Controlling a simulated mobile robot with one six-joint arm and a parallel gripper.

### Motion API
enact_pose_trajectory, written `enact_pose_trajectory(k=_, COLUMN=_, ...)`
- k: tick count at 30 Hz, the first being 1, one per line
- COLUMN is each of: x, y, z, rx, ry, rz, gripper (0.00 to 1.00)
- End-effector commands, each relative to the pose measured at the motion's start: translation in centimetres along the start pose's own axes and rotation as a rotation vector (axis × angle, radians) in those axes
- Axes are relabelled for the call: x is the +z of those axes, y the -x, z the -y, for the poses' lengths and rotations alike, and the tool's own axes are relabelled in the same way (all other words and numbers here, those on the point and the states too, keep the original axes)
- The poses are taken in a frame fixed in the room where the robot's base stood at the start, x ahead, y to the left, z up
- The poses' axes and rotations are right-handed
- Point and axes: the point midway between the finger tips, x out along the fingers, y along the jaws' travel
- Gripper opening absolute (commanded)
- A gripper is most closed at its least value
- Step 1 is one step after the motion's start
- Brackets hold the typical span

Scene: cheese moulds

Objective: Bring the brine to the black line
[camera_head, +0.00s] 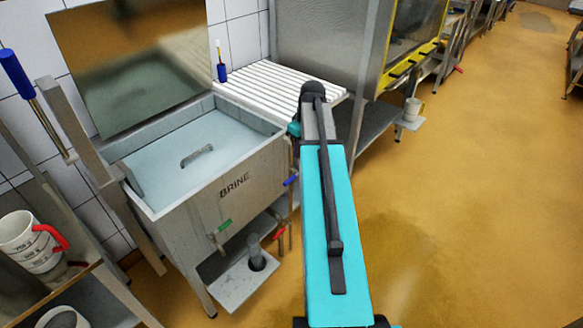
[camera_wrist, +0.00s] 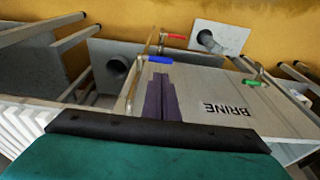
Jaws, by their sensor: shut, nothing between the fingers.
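The brine tank (camera_head: 240,190) is a grey metal box marked BRINE, with pale blue brine (camera_head: 160,165) inside. A grey handle (camera_head: 197,156) shows at the brine's surface. I cannot make out a black line. A blue-handled valve (camera_head: 291,181) is at the tank's right front corner, a red one (camera_head: 279,233) below it and a green one (camera_head: 224,225) on the front. In the wrist view the blue handle (camera_wrist: 160,59) lies just beyond the tips of my gripper (camera_wrist: 160,79), which is shut and empty. Whether they touch, I cannot tell. The head view hides my fingers behind my arm.
A raised, shiny lid or panel (camera_head: 135,60) stands behind the tank. A white slatted drainboard (camera_head: 275,90) adjoins its right. A floor plate with a drain pipe (camera_head: 257,258) is below. White jugs (camera_head: 30,240) stand on a shelf at left. The right-hand floor is clear.

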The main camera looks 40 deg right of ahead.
Motion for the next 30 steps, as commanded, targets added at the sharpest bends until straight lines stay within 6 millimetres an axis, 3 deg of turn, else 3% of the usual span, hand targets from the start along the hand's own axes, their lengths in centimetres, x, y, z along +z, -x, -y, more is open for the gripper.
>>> enact_pose_trajectory(k=17, x=-0.4, y=0.1, z=0.3, rx=-0.003, ry=0.006, rz=0.001, gripper=0.00)
enact_pose_trajectory(k=30, x=-0.4, y=-3.2, z=0.3, rx=-0.003, ry=0.006, rz=0.001, gripper=0.00)
